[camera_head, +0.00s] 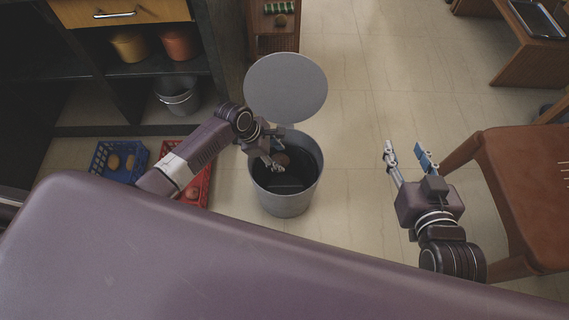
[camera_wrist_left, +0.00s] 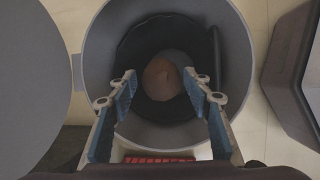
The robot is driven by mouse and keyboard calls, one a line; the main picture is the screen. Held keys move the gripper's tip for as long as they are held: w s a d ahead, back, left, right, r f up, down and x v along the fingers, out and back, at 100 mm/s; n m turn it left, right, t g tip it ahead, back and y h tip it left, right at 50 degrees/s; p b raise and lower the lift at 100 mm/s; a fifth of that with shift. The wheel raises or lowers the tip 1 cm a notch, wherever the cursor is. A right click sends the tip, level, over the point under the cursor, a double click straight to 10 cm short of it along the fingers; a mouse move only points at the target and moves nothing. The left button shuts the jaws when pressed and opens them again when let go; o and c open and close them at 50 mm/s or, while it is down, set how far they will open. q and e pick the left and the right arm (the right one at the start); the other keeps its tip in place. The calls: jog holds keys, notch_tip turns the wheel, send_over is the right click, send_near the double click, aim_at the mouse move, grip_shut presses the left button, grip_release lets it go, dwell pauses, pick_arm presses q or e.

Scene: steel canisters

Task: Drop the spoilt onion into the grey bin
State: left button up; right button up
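The grey bin (camera_head: 287,203) stands on the floor with its round lid (camera_head: 286,88) raised; its rim and dark inside fill the middle of the left wrist view (camera_wrist_left: 97,50). A brown, rounded onion (camera_head: 282,158) shows within the bin's mouth. In the left wrist view the onion (camera_wrist_left: 162,79) lies beyond my fingertips, with a gap to each finger. I cannot tell whether it rests on the bottom. My left gripper (camera_head: 274,147) is over the bin, open and empty. My right gripper (camera_head: 405,151) is open and empty, right of the bin.
A blue crate (camera_head: 101,155) and a red crate (camera_head: 205,180), holding roundish produce, stand left of the bin. A shelf with pots and a metal bucket (camera_head: 177,96) is behind them. A brown chair (camera_head: 530,185) stands at the right. Floor between bin and chair is clear.

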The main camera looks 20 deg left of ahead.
pick_arm(q)
jog(key=shift+o, duration=1.4)
jog(key=v, duration=1.2)
jog(key=shift+d, duration=0.15)
